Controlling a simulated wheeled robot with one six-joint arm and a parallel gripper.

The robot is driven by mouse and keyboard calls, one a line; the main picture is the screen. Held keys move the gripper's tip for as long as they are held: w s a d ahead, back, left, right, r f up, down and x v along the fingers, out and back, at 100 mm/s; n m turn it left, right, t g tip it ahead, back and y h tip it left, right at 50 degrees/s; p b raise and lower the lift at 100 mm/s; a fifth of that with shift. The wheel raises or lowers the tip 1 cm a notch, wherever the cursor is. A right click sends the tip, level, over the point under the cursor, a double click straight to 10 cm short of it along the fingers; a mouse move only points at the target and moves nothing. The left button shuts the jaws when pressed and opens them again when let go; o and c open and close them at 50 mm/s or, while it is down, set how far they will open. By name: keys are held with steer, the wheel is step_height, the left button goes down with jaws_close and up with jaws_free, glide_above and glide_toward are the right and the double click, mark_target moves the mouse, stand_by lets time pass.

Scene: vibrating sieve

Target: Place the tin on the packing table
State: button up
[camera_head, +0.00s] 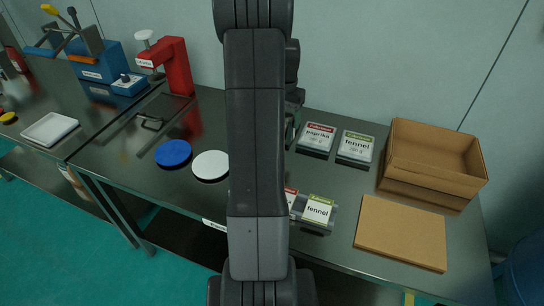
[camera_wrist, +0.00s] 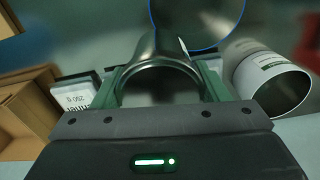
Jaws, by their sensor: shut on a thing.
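In the wrist view my gripper (camera_wrist: 160,82) is shut on a shiny metal tin (camera_wrist: 163,48), with one green finger on each side of it. The tin's round opening faces the camera. In the head view my arm hides the tin and most of my gripper; only a bit of green finger shows beside the arm. The packing table (camera_head: 335,178) is the dark steel table in the head view. I cannot tell how high the tin is above it.
A blue disc (camera_head: 173,153) and white disc (camera_head: 210,166) lie left of my arm. Paprika (camera_head: 316,138) and fennel (camera_head: 355,148) labelled holders, a cardboard box (camera_head: 438,150) and flat cardboard (camera_head: 400,232) stand right. A second, labelled tin (camera_wrist: 272,82) is right in the wrist view.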

steer(key=s+d+m+b, duration=0.5)
steer(key=s+d+m, duration=0.65)
steer(key=m, duration=0.25)
steer(key=shift+m, duration=0.3)
steer(key=f, duration=0.6)
steer(key=f+p, duration=0.1)
steer(key=f, duration=0.2)
steer(key=shift+d+f, duration=0.4)
steer(key=shift+f, duration=0.2)
steer(key=o, duration=1.1)
step_height(320, 180, up, 12)
steer(key=shift+r, duration=0.2)
